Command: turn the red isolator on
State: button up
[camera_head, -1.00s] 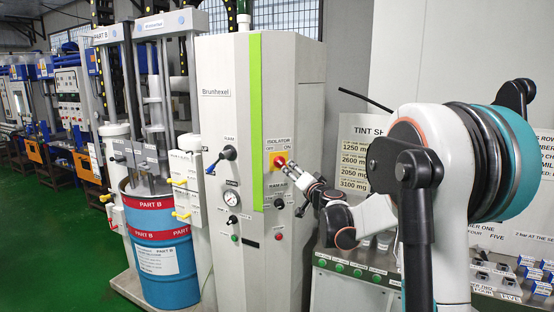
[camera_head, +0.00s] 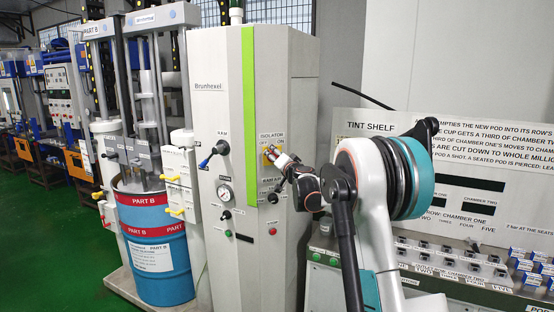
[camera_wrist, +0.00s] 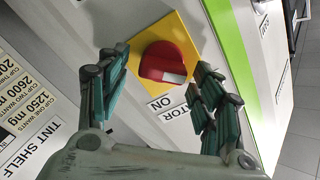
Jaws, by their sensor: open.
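The red isolator knob (camera_wrist: 165,62) sits on a square yellow plate (camera_wrist: 186,30) in the wrist view, with a pale mark on its lower right edge. In the head view the yellow plate (camera_head: 266,157) is on the cabinet front, just right of the green stripe, under an ISOLATOR label. My gripper (camera_wrist: 161,67) is open, its green-padded fingers on either side of the knob in the wrist view. In the head view my gripper (camera_head: 280,161) is right at the knob and partly hides it. I cannot tell whether the fingers touch the knob.
The tint shelf (camera_head: 480,150), with several small boxes, is at the right behind my arm.

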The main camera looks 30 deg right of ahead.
jog(key=c, duration=1.1)
jog(key=shift+o, duration=0.2)
jog(key=shift+m, duration=0.4)
jog(key=shift+f+m+b, duration=0.15)
jog(key=shift+f+m, duration=0.05)
jog(key=shift+m, duration=2.65)
jog(key=shift+f+m+b, duration=0.2)
jog(key=shift+m, duration=2.7)
jog(key=shift+f+m+b, duration=0.15)
jog(key=shift+f+m, duration=0.05)
jog(key=shift+m, duration=2.65)
